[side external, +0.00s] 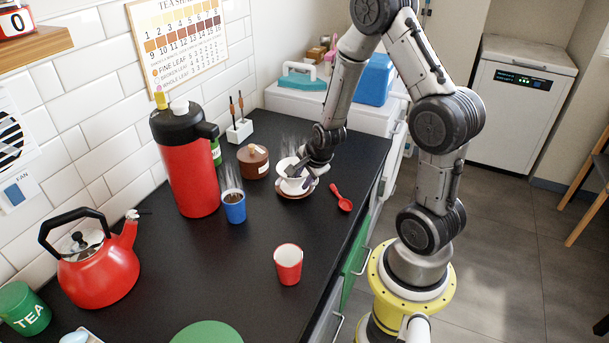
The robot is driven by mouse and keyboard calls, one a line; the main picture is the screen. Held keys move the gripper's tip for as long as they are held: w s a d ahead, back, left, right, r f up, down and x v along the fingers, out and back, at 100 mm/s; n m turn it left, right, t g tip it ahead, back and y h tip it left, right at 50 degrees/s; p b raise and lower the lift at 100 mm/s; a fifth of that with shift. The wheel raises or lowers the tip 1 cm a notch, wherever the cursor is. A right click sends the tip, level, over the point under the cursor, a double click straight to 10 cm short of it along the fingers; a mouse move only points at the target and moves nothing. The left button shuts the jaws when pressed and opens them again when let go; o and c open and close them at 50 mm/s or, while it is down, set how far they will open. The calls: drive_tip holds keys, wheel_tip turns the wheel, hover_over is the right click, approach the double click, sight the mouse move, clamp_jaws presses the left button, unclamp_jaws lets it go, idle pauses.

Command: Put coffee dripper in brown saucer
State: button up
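A white coffee dripper (290,185) is at the far middle of the black counter, with steam above it. It is over the brown saucer (283,194), whose rim shows below the white shape. Whether the dripper rests on the saucer or is held just above it, I cannot tell. My gripper (299,177) reaches down from the upper right to the dripper and overlaps it in the picture. Its fingers are dark, small and partly hidden against the dripper, so their grip is unclear.
A steaming blue cup (234,208) and a brown lidded pot (253,162) stand left of the saucer. A red spoon (342,199) lies right. The counter's middle is clear.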

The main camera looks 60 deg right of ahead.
drive_tip(key=s+a+r+n+t+y, duration=0.1)
drive_tip(key=s+a+r+n+y, duration=0.15)
drive_tip(key=a+r+n, duration=0.55)
drive_tip(key=s+a+r+n+t+y, duration=0.1)
drive_tip(key=s+a+r+n, duration=0.25)
drive_tip(key=a+r, duration=0.5)
drive_tip(key=s+a+r+n, duration=0.1)
drive_tip(key=s+r+n, duration=0.2)
drive_tip(key=s+n, duration=0.2)
drive_tip(key=s+a+r+n+g, duration=0.1)
drive_tip(key=s+r+n, duration=0.2)
drive_tip(key=s+n, duration=0.2)
drive_tip(key=shift+s+r+n, duration=0.2)
drive_tip(key=shift+s+n, duration=0.05)
drive_tip(key=shift+n, duration=0.6)
drive_tip(key=shift+a, duration=0.1)
idle(0.5)
